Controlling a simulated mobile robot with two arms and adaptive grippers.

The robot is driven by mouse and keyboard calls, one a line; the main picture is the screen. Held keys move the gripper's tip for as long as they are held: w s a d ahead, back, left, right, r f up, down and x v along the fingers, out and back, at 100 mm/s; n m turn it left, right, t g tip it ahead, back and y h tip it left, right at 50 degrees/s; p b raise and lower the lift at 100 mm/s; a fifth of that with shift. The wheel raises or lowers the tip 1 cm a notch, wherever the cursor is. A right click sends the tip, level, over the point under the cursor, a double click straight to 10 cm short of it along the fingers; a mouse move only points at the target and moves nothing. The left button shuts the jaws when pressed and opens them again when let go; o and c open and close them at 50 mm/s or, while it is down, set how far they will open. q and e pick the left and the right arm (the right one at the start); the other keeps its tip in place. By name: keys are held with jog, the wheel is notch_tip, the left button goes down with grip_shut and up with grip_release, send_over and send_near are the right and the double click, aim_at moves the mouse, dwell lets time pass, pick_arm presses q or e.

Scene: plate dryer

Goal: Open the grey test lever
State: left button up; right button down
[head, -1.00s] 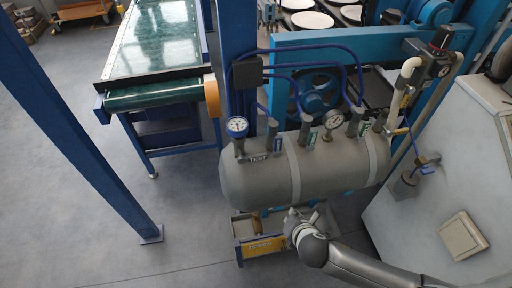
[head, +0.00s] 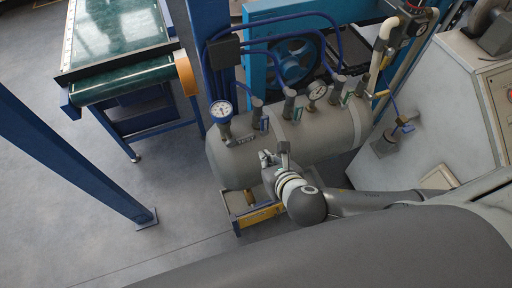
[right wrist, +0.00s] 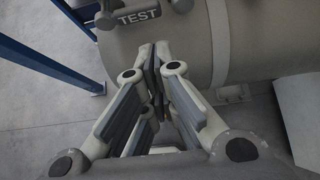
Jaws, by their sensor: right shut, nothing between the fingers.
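The grey test lever (head: 243,140), marked TEST, is on the left part of the grey tank (head: 330,135), below a round gauge. In the right wrist view the lever (right wrist: 138,15) is at the top edge, partly cut off, with its lettering readable. My right gripper (head: 267,158) is in front of the tank, below and right of the lever. In the right wrist view its fingers (right wrist: 156,62) are together and empty, pointing at the tank with a gap below the lever. My left gripper is in neither view.
A blue-rimmed gauge (head: 221,111) stands just above the lever. Blue pipes (head: 265,42) run above the tank. A blue post (head: 70,155) and a green conveyor (head: 120,45) are at left. A pale cabinet (head: 450,100) is at right. Floor left of the tank is clear.

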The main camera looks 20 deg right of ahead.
aim_at(253, 144)
jog(key=p+x, duration=0.1)
jog(key=x, duration=0.8)
jog(key=shift+w+f, duration=0.2)
jog(key=shift+w, duration=0.15)
jog(key=shift+w, duration=0.2)
